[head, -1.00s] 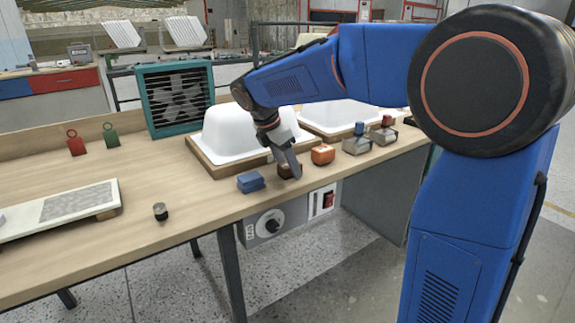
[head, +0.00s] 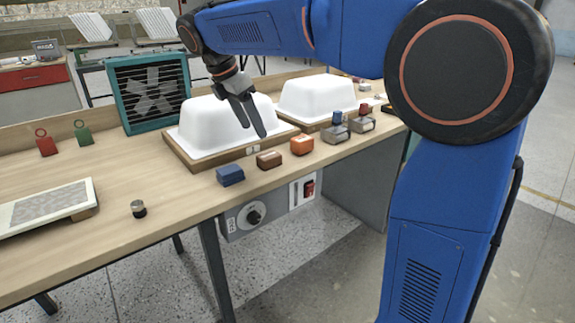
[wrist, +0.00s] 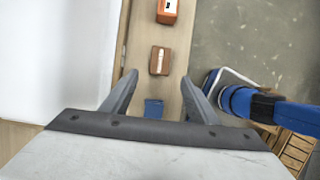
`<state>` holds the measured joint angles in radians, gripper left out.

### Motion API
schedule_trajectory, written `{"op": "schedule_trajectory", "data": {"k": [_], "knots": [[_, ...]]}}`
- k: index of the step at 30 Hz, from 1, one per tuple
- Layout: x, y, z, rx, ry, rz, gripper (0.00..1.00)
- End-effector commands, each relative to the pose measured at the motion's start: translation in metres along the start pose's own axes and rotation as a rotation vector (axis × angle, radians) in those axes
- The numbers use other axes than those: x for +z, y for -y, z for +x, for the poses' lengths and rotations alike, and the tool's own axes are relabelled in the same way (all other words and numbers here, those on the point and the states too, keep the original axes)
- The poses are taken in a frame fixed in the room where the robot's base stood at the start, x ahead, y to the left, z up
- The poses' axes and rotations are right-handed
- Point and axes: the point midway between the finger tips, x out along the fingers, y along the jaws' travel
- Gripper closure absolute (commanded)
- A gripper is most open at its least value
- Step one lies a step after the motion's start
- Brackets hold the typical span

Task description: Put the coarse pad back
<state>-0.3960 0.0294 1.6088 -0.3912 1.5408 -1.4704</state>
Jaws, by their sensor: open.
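Three small sanding blocks stand in a row along the bench front: a blue one (head: 230,176), a brown one (head: 269,160) and an orange one (head: 302,145). I cannot read which is coarse. My gripper (head: 254,131) is open and empty, above and behind the brown block, in front of the white tub shell (head: 222,118). In the wrist view the brown block (wrist: 160,61) lies just beyond the open fingertips (wrist: 160,77), with a pale strip on its top. The blue block (wrist: 153,109) shows between the fingers and the orange one (wrist: 167,11) at the top edge.
A second white shell (head: 318,97) stands to the right, with two grey-based tools (head: 361,121) before it. A teal fan (head: 150,92), red and green ringed tags (head: 46,143), a pale panel (head: 45,207) and a small dark knob (head: 138,209) are left. Bench between is clear.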

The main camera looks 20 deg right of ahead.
Motion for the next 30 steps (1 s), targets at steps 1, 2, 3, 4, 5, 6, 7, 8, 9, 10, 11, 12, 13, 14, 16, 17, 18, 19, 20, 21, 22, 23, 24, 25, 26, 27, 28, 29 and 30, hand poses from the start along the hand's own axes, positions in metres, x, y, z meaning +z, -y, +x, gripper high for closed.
{"op": "schedule_trajectory", "data": {"k": [1,2,3,4,5,6,7,8,9,10,11,12,13,14,16,17,18,19,20,21,22,23,24,25,26,27,28,29,30], "knots": [[0.0,0.001,0.0,0.0,0.0,0.002,0.46],[0.001,0.002,0.0,0.001,-0.002,0.006,0.46],[0.002,0.005,0.001,0.003,-0.004,0.018,0.46],[0.003,0.008,0.002,0.005,-0.008,0.032,0.46],[0.004,0.013,0.003,0.008,-0.012,0.052,0.46],[0.007,0.02,0.005,0.012,-0.02,0.087,0.46],[0.009,0.028,0.007,0.017,-0.028,0.118,0.46],[0.011,0.035,0.009,0.022,-0.038,0.155,0.46],[0.013,0.048,0.013,0.029,-0.052,0.211,0.46],[0.015,0.057,0.016,0.034,-0.063,0.257,0.46],[0.017,0.067,0.02,0.037,-0.076,0.304,0.46],[0.018,0.08,0.024,0.045,-0.092,0.367,0.46],[0.019,0.09,0.028,0.049,-0.104,0.417,0.46],[0.019,0.099,0.032,0.053,-0.118,0.465,0.46],[0.02,0.122,0.041,0.061,-0.147,0.578,0.46],[0.019,0.132,0.045,0.063,-0.161,0.626,0.46],[0.018,0.144,0.051,0.066,-0.177,0.69,0.46],[0.018,0.154,0.055,0.068,-0.191,0.739,0.46],[0.016,0.163,0.059,0.071,-0.205,0.788,0.46],[0.015,0.175,0.065,0.073,-0.223,0.853,0.46],[0.013,0.185,0.069,0.073,-0.237,0.903,0.46],[0.011,0.194,0.074,0.074,-0.251,0.952,0.46],[0.009,0.206,0.08,0.074,-0.269,1.017,0.46],[0.006,0.214,0.085,0.074,-0.284,1.067,0.46],[0.003,0.223,0.09,0.074,-0.298,1.117,0.46],[0.0,0.234,0.097,0.074,-0.317,1.183,0.46],[-0.003,0.243,0.102,0.072,-0.333,1.234,0.46],[-0.006,0.251,0.107,0.071,-0.347,1.283,0.46],[-0.011,0.262,0.115,0.068,-0.367,1.35,0.46]]}}
